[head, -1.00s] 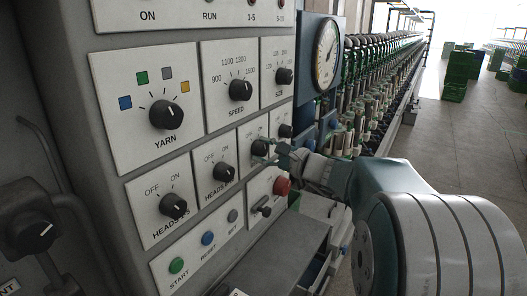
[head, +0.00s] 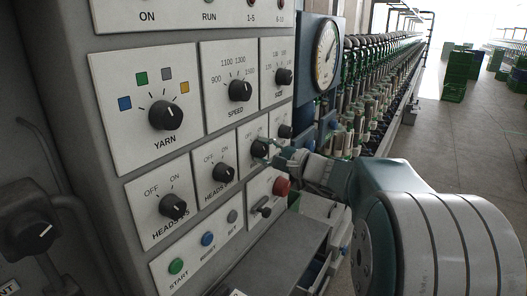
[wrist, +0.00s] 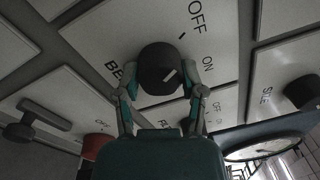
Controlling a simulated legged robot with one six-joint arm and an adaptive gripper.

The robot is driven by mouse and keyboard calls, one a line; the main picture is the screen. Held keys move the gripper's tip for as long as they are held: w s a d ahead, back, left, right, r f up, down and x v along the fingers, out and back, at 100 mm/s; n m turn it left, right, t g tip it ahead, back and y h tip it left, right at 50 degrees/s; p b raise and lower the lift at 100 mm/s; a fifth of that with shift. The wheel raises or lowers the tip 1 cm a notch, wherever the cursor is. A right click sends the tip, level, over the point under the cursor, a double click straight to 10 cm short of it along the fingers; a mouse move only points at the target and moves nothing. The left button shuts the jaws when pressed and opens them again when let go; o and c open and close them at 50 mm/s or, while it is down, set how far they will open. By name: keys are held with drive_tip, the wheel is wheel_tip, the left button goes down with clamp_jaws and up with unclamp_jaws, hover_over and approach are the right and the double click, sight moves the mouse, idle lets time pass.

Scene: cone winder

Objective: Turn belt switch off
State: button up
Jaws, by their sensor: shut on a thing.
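The belt switch is a round black knob (wrist: 155,62) on a white plate with OFF and ON marks in the wrist view. Its name label is partly hidden, with only "BE" readable. The white pointer line on the knob lies on the side nearer ON than OFF. My gripper (wrist: 166,70) is shut on the knob, with one finger on each side. In the head view the knob (head: 258,148) is in the row of OFF/ON switches, and my gripper (head: 268,151) reaches it from the right, hiding part of its plate.
A red knob (head: 282,186) and a small black lever (head: 261,211) are just below my gripper. The two HEADS switches (head: 223,172) (head: 173,206) are to the left. The speed knob (head: 240,90) is above. A grey ledge (head: 265,255) juts out below the panel.

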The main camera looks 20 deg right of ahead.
drive_tip(key=o, duration=1.1)
drive_tip(key=shift+f, duration=0.2)
drive_tip(key=shift+o, duration=0.2)
drive_tip(key=shift+a, duration=0.1)
drive_tip(key=shift+r, duration=0.1)
drive_tip(key=v, duration=1.2)
